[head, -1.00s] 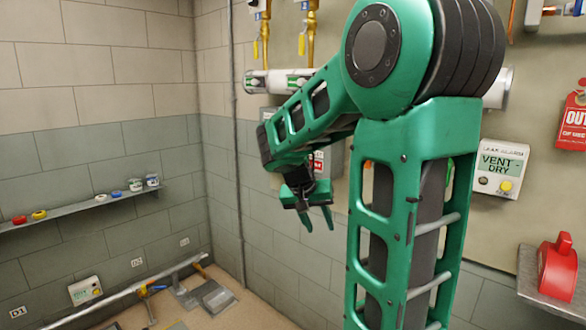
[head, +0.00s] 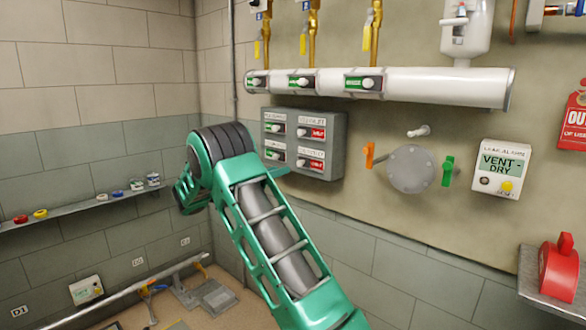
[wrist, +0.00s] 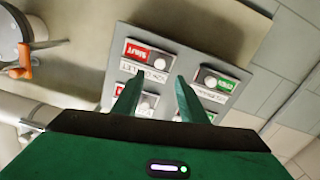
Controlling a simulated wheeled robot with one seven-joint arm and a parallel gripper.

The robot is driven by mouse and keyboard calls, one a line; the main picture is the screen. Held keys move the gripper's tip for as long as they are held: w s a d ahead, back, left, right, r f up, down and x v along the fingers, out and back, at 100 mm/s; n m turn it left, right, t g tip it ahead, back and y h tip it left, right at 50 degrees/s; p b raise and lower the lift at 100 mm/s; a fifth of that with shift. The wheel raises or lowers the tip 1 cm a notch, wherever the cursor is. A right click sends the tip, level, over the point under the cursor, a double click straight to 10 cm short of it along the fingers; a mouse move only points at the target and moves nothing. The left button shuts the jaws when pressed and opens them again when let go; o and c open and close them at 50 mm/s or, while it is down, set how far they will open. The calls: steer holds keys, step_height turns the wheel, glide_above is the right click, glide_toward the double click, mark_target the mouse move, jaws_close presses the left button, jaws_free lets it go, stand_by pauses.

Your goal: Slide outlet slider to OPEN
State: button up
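A grey panel (head: 338,150) on the wall carries several sliders with white knobs. The left ones show green plates and the right ones show red SHUT plates, as at the upper right slider (head: 317,133) and the lower right slider (head: 316,166). The labels are too small to tell surely which is the outlet slider. In the wrist view the panel is upside down; a red SHUT slider (wrist: 137,54) has its white knob (wrist: 158,63) just beyond my fingers. My gripper (wrist: 152,80) is open and empty, facing the panel; my arm mostly hides it in the head view.
A white pipe (head: 440,85) with knobs runs above the panel. Right of it are a round grey cover (head: 411,168), an orange handle (head: 369,155), a green handle (head: 447,171) and a VENT-DRY alarm box (head: 502,168). A shelf (head: 75,210) lines the left wall.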

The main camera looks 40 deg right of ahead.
mark_target(298, 163)
steer(key=d, duration=0.7)
steer(key=w+d, duration=0.1)
steer(key=d, duration=0.2)
steer(key=shift+d, duration=0.3)
